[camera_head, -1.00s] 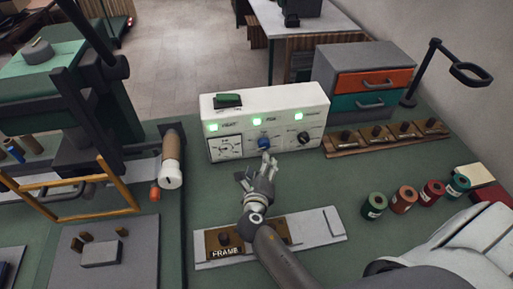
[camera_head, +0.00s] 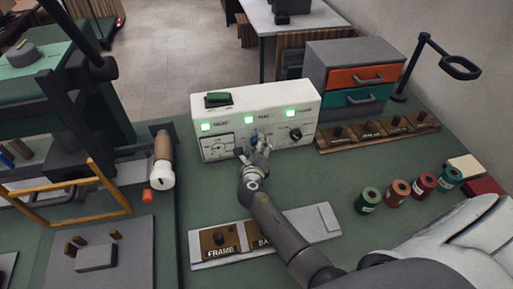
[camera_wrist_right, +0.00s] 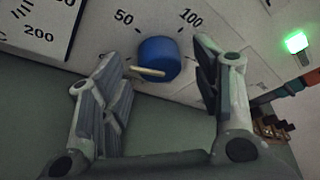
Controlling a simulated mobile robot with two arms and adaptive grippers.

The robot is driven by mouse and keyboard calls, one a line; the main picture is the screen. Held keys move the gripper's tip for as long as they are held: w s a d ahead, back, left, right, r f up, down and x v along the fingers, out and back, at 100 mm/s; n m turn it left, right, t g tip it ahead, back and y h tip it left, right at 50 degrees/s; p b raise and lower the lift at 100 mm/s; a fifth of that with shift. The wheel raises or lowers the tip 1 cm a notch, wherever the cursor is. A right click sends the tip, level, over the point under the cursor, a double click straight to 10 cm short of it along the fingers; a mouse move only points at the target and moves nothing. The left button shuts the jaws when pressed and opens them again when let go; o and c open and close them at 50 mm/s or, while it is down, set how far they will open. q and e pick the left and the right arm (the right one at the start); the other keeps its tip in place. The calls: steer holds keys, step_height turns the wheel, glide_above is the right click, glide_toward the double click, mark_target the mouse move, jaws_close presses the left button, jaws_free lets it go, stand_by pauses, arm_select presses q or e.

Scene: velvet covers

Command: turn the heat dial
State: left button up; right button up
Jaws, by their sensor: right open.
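A white control box (camera_head: 222,116) stands on the green bench with three lit green lamps and a green switch on top. Its middle blue dial (camera_wrist_right: 158,58) has a cream pointer aimed to the left and slightly up in the right wrist view. The numbers 50 and 100 are printed around it. My right gripper (camera_wrist_right: 160,88) is open, with one finger on each side of the dial and visible gaps between. In the head view my right gripper (camera_head: 256,150) partly hides the dial. My left gripper is not in view.
A black knob (camera_head: 295,134) sits right of the blue dial, and a printed gauge (camera_head: 216,147) sits left. Spools (camera_head: 397,193) stand at right, and a drawer unit (camera_head: 350,76) stands behind.

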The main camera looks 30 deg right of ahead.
steer(key=c, duration=1)
